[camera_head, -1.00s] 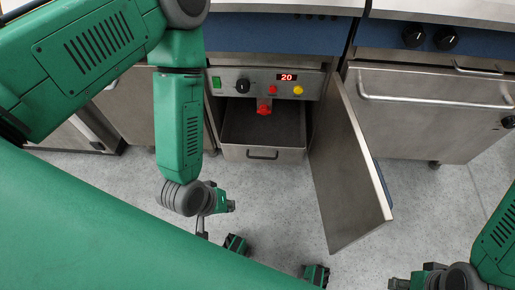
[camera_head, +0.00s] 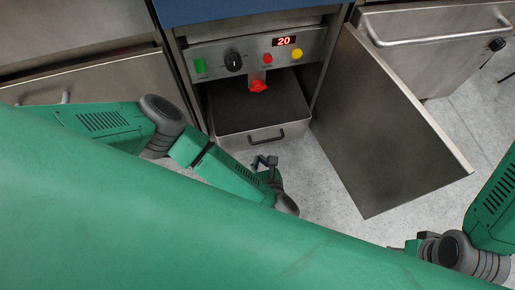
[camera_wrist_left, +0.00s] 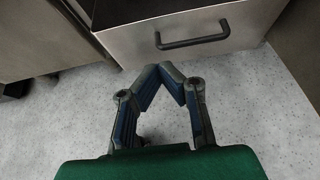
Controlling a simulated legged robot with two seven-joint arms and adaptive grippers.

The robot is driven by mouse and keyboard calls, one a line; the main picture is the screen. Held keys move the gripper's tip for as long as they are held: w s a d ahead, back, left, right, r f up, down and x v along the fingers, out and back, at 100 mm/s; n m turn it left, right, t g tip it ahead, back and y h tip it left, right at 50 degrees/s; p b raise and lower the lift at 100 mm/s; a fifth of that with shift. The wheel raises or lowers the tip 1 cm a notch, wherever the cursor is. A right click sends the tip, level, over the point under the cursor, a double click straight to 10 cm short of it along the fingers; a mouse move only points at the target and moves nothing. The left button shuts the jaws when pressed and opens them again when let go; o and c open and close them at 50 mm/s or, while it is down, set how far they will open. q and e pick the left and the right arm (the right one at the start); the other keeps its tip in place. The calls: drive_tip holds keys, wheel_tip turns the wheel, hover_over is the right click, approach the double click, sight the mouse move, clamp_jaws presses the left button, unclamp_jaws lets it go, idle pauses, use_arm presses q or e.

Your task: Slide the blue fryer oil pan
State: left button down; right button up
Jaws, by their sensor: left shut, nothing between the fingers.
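The oil pan (camera_head: 232,141) is a grey metal drawer-like tray in the cabinet under the blue fryer (camera_head: 215,10). Its front has a dark bar handle (camera_head: 266,137), also clear in the left wrist view (camera_wrist_left: 193,38). My left gripper (camera_head: 264,161) is just in front of the pan, slightly below the handle. In the left wrist view the gripper (camera_wrist_left: 170,68) has its fingertips together, empty, apart from the handle. My right gripper (camera_head: 404,248) is at the lower right, small and partly hidden, away from the pan.
The cabinet door (camera_head: 385,125) stands open to the right of the pan. A red valve (camera_head: 258,86) hangs above the pan, below the control panel (camera_head: 222,55). Another steel unit with a bar handle (camera_head: 435,32) is at right. The grey floor (camera_head: 320,185) in front is clear.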

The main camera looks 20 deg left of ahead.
sight(252, 132)
use_arm(q)
drive_tip(key=b+x, duration=0.1)
drive_tip(key=x, duration=0.2)
drive_tip(key=b+x, duration=0.2)
drive_tip(key=x, duration=0.2)
drive_tip(key=r+b+x, duration=0.1)
drive_tip(key=x, duration=0.3)
drive_tip(key=shift+w+f, duration=0.1)
drive_tip(key=shift+w, duration=0.2)
drive_tip(key=shift+w+a+b, duration=0.3)
drive_tip(key=shift+w+a, duration=0.05)
drive_tip(key=shift+w, duration=0.15)
drive_tip(key=shift+d, duration=0.1)
drive_tip(key=shift+d+r, duration=0.1)
drive_tip(key=shift+r, duration=0.1)
drive_tip(key=shift+w, duration=0.1)
